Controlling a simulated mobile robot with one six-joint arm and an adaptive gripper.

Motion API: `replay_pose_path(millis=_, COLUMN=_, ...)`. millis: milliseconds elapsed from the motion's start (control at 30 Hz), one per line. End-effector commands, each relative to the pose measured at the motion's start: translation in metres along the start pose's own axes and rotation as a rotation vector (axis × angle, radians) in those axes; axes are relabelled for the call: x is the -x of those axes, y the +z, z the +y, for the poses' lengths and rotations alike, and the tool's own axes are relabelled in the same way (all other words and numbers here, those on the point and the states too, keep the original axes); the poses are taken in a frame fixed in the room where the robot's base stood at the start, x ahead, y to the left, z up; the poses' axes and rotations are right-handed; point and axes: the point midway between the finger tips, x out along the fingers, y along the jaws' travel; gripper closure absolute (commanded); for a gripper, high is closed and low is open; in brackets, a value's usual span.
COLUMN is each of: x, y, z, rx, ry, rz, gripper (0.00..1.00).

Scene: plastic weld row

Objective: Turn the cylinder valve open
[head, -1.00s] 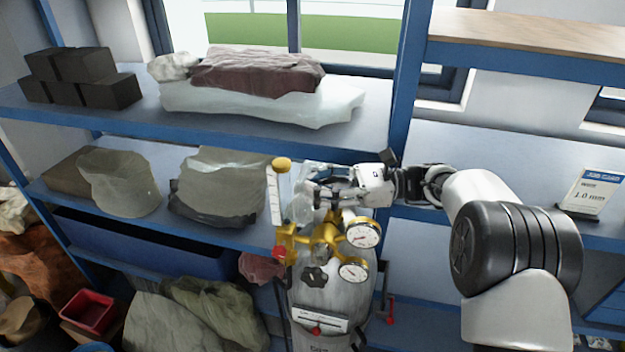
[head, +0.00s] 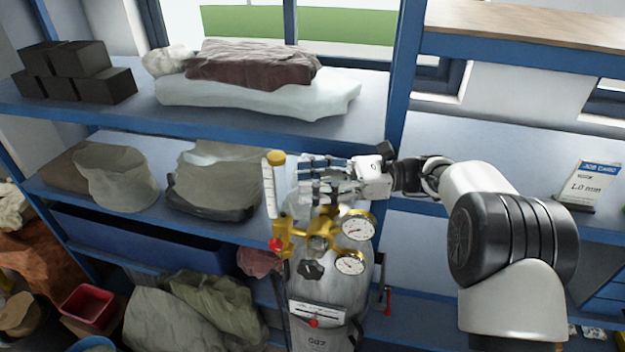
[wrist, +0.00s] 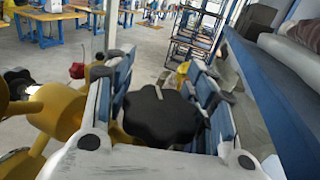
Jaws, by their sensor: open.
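The grey gas cylinder (head: 357,271) stands upright in front of the shelves, with a brass regulator (head: 294,238) on top. My gripper (head: 318,176) is at the cylinder's top, its fingers pointing left, above the regulator. In the wrist view my gripper (wrist: 163,95) is open, its blue-padded fingers on either side of a black lobed valve handwheel (wrist: 160,115) with a pale line on it. I cannot tell whether the pads touch it. The handwheel is not clear in the head view. The brass body (wrist: 65,108) shows left of the fingers.
Two pressure gauges (head: 357,226) and a black regulator knob (head: 311,270) sit just below my gripper. A flow tube with a yellow cap (head: 276,158) stands left of the fingertips. A blue shelf upright (head: 398,95) rises behind the wrist. Sacks (head: 212,182) lie on the shelf to the left.

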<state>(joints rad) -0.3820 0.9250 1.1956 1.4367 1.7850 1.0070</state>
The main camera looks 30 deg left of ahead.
Motion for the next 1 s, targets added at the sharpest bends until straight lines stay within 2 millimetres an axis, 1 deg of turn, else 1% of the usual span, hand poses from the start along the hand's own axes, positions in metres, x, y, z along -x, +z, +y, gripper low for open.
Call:
replay_pose_path(millis=67, x=0.003, y=0.000, z=0.000, rx=0.000, ry=-0.001, rz=0.000, gripper=0.50)
replay_pose_path(millis=167, x=0.012, y=0.000, z=0.000, rx=0.000, ry=-0.002, rz=-0.001, gripper=0.50)
replay_pose_path(millis=267, x=0.030, y=-0.001, z=-0.001, rx=0.001, ry=-0.004, rz=0.000, gripper=0.50)
replay_pose_path(millis=500, x=0.082, y=-0.001, z=-0.001, rx=0.001, ry=-0.003, rz=0.000, gripper=0.50)
replay_pose_path(millis=600, x=0.099, y=-0.001, z=0.000, rx=0.001, ry=-0.002, rz=0.000, gripper=0.50)
replay_pose_path(millis=700, x=0.111, y=0.000, z=0.000, rx=0.001, ry=-0.002, rz=0.001, gripper=0.50)
replay_pose_path(millis=833, x=0.119, y=0.000, z=0.000, rx=0.000, ry=0.000, rz=0.000, gripper=0.50)
replay_pose_path(millis=1000, x=0.120, y=0.000, z=0.000, rx=-0.001, ry=0.000, rz=0.000, gripper=0.50)
